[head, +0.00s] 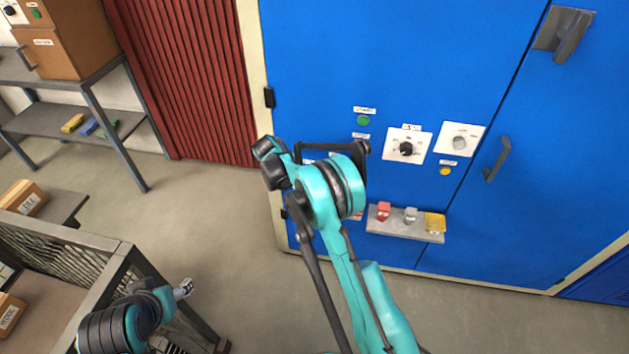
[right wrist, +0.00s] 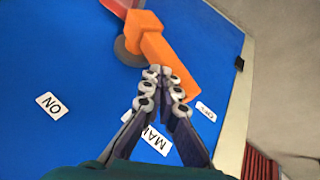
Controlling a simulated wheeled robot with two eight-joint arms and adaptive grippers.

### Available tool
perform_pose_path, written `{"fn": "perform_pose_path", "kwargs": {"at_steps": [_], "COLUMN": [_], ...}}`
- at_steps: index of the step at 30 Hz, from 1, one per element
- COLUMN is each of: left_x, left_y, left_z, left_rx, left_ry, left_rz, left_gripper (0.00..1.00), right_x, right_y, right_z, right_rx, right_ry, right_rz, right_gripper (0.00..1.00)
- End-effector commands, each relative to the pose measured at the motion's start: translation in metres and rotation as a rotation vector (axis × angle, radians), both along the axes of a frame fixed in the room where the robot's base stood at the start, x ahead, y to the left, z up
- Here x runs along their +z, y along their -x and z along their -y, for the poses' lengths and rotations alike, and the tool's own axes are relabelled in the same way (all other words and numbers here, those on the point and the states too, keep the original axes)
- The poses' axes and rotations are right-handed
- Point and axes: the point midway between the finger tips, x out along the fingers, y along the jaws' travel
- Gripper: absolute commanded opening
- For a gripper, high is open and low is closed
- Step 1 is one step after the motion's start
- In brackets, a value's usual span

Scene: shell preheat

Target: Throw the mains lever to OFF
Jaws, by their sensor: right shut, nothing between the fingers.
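The mains lever is an orange bar (right wrist: 162,50) on a grey round pivot, on a blue panel in the right wrist view. Its free end points down-right, close to a small label (right wrist: 205,111) that seems to read OFF. An ON label (right wrist: 53,105) lies to the left, away from the lever. My right gripper (right wrist: 163,84) is shut and empty, its fingertips at the lever's lower-left side near the free end; I cannot tell whether they touch. In the head view my right arm hides the lever. My left gripper (head: 183,289) is at lower left, far from the cabinet, its jaws too small to judge.
The blue cabinet (head: 350,50) carries a dial (head: 406,149), a grey knob (head: 460,142), a green button (head: 363,120) and a door handle (head: 498,158). A small shelf (head: 398,228) with coloured blocks juts out below. A mesh-sided bench (head: 110,262) stands near my left arm.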

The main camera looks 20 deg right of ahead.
Motion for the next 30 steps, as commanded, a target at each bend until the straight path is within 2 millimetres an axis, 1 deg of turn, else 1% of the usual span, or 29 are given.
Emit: {"fn": "perform_pose_path", "kwargs": {"at_steps": [1, 6, 15, 22, 30], "left_x": [-0.003, -0.009, -0.016, -0.018, -0.019], "left_y": [0.0, 0.0, 0.0, 0.0, 0.0], "left_z": [0.0, 0.0, 0.0, 0.0, 0.0], "left_rx": [0.0, 0.0, 0.0, 0.0, 0.0], "left_ry": [0.0, 0.0, 0.0, 0.0, 0.0], "left_rz": [0.0, 0.0, 0.0, 0.0, 0.0], "left_gripper": [0.55, 0.55, 0.55, 0.55, 0.55], "right_x": [-0.006, -0.019, -0.036, -0.043, -0.046], "right_y": [-0.002, -0.007, -0.012, -0.013, -0.013], "right_z": [-0.005, -0.013, -0.02, -0.023, -0.023], "right_rx": [0.002, 0.001, 0.001, 0.001, -0.001], "right_ry": [-0.001, -0.003, -0.003, -0.004, -0.008], "right_rz": [0.001, 0.001, 0.001, 0.001, -0.001], "right_gripper": [0.0, 0.0, 0.0, 0.0, 0.0]}}
